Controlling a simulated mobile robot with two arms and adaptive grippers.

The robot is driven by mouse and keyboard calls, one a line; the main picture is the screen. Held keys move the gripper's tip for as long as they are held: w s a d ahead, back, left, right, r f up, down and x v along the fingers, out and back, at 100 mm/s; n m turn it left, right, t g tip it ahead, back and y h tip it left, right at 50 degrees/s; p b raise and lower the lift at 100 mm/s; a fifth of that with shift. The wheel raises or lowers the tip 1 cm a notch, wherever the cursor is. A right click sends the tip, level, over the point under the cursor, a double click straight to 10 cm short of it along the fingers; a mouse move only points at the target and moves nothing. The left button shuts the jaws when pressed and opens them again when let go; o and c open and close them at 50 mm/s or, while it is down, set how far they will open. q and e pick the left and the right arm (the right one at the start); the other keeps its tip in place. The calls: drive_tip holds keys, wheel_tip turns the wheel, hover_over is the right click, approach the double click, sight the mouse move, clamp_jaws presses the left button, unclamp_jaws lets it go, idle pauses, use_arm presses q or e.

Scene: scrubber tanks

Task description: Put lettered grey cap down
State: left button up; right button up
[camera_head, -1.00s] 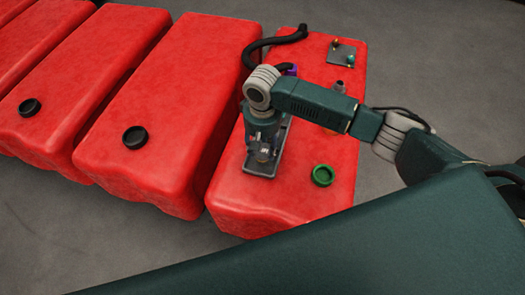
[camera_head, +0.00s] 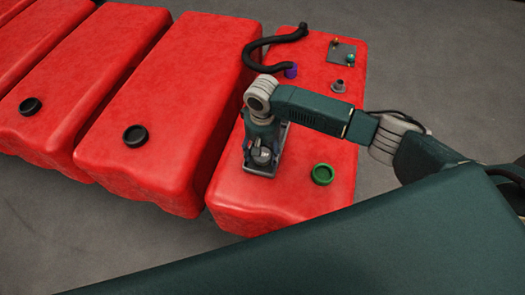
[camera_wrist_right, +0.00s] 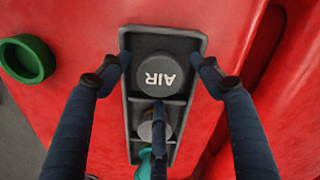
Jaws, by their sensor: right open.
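The grey cap lettered AIR (camera_wrist_right: 160,76) lies in the end compartment of a dark divided tray (camera_wrist_right: 195,45) on the red tank. Its letters face up and look upside down in the right wrist view. My right gripper (camera_wrist_right: 160,72) is open over it, with fingertips on both sides of the cap and a third finger below it in the picture. Whether they touch the cap or tray is unclear. In the head view my right gripper (camera_head: 262,155) is over the tray (camera_head: 262,172) and hides the cap. My left gripper is not in view.
A metal piece (camera_wrist_right: 147,131) and a teal piece (camera_wrist_right: 143,165) sit in the tray's other compartments. A green ring-like cap (camera_head: 322,174) lies nearby on the tank (camera_head: 285,210). Behind are a black hose (camera_head: 270,42) with a purple end, a metal fitting (camera_head: 338,86) and a plate (camera_head: 341,52).

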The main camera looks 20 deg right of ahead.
sight(262, 155)
wheel_tip(262, 155, up, 12)
drive_tip(key=b, duration=0.1)
idle(0.4)
idle(0.4)
